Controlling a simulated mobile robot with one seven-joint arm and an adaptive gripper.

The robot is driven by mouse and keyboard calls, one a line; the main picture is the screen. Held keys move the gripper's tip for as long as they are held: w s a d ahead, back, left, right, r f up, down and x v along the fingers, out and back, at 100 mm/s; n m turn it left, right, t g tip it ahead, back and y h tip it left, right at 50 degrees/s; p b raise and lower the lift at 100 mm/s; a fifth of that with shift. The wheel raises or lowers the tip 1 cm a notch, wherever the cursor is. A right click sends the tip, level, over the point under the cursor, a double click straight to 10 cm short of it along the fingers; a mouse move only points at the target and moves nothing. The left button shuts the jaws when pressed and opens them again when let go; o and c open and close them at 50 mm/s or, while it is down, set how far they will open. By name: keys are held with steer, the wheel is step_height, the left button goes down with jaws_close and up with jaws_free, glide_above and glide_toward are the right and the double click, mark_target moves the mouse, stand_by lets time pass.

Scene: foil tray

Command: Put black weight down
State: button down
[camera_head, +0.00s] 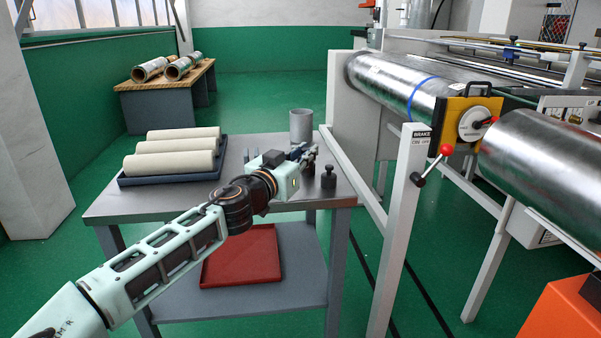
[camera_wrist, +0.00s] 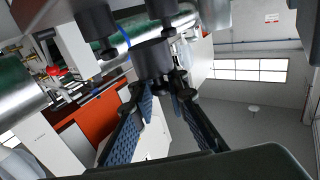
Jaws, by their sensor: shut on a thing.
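In the wrist view, my gripper (camera_wrist: 170,83) is shut on the small knob of a dark cylindrical weight (camera_wrist: 152,58). Two similar dark weights show beyond it, one at left (camera_wrist: 95,20) and one at the top edge (camera_wrist: 160,6). In the head view, my gripper (camera_head: 312,152) is over the right part of the grey metal table (camera_head: 230,200). A black knobbed weight (camera_head: 328,181) stands upright near the table's right front corner, just right of the gripper. The held weight is partly hidden in this view, and I cannot tell whether it touches the table.
A grey cylindrical container (camera_head: 301,126) stands at the table's back right. Several cream rolls (camera_head: 172,150) lie in a dark blue tray (camera_head: 125,181) at left. A red tray (camera_head: 242,258) is on the lower shelf. A roller machine with a white post (camera_head: 399,235) stands close at right.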

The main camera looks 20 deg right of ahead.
steer(key=shift+w+a+f+b, duration=0.1)
steer(key=shift+a+f+b, duration=0.1)
steer(key=shift+f, duration=0.5)
steer(key=shift+w+a+f+b, duration=0.1)
steer(key=shift+a+f+b, duration=0.1)
steer(key=shift+f, duration=0.55)
steer(key=shift+w+a+f+b, duration=0.1)
steer(key=shift+a+f+b, duration=0.1)
steer(key=shift+f, duration=0.5)
steer(key=shift+f, duration=0.2)
steer(key=c, duration=1.9)
jaws_free()
steer(key=shift+r, duration=0.15)
steer(key=shift+a, duration=0.15)
steer(key=p+v, duration=0.2)
steer(key=v, duration=0.9)
steer(key=shift+s+a+p, duration=0.2)
steer(key=shift+s+p, duration=0.15)
steer(key=shift+p, duration=0.05)
